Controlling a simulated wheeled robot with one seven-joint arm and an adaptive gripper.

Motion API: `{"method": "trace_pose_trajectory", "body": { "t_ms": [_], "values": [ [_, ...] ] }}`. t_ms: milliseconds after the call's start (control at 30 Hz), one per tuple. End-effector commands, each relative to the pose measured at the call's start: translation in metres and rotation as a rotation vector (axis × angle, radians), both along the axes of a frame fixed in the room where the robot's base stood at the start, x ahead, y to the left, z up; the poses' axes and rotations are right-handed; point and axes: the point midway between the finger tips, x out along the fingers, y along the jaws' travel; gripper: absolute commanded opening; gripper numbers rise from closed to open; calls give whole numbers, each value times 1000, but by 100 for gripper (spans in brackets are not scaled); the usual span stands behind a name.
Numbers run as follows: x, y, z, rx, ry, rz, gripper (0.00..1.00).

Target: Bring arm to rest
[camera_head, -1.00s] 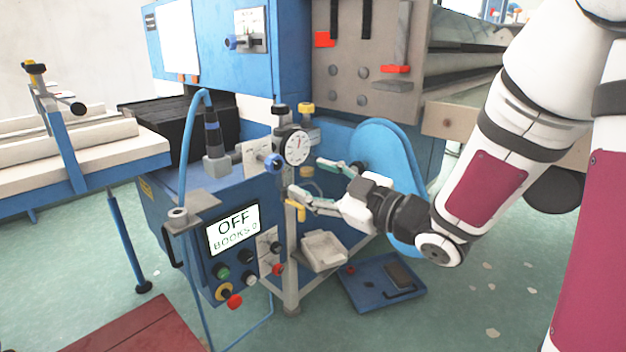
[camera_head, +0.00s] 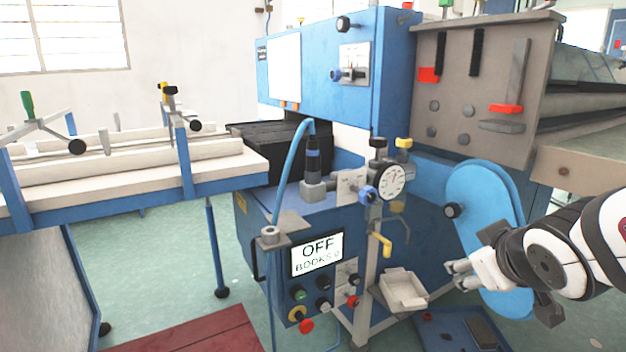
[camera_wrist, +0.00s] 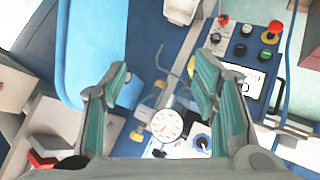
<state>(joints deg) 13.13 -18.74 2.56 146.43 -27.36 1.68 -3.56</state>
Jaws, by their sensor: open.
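My gripper (camera_head: 459,274) is at the right of the head view, in front of the blue oval guard (camera_head: 478,200) of the sewing machine (camera_head: 398,75). In the wrist view its two green-padded fingers (camera_wrist: 162,95) are spread apart with nothing between them. Beyond them show the dial gauge (camera_wrist: 167,125) and the control panel (camera_wrist: 244,50). In the head view the dial gauge (camera_head: 392,180) stands left of my gripper, apart from it. The display (camera_head: 317,252) reads OFF and BOOKS with a small digit.
A yellow-handled lever (camera_head: 382,243) and a white tray (camera_head: 404,290) are just left of my gripper. A blue tray (camera_head: 432,328) lies low below it. A feed table (camera_head: 120,180) stands at the left. Green floor shows between the table and the machine.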

Motion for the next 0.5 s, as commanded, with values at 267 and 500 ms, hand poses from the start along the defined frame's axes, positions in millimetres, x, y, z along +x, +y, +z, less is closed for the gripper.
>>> {"method": "trace_pose_trajectory", "body": {
  "t_ms": [267, 500],
  "values": [
    [-110, 12, -13, 141, 310, -242, 54],
    [-201, 43, -20, 267, 566, -342, 54]
  ]
}}
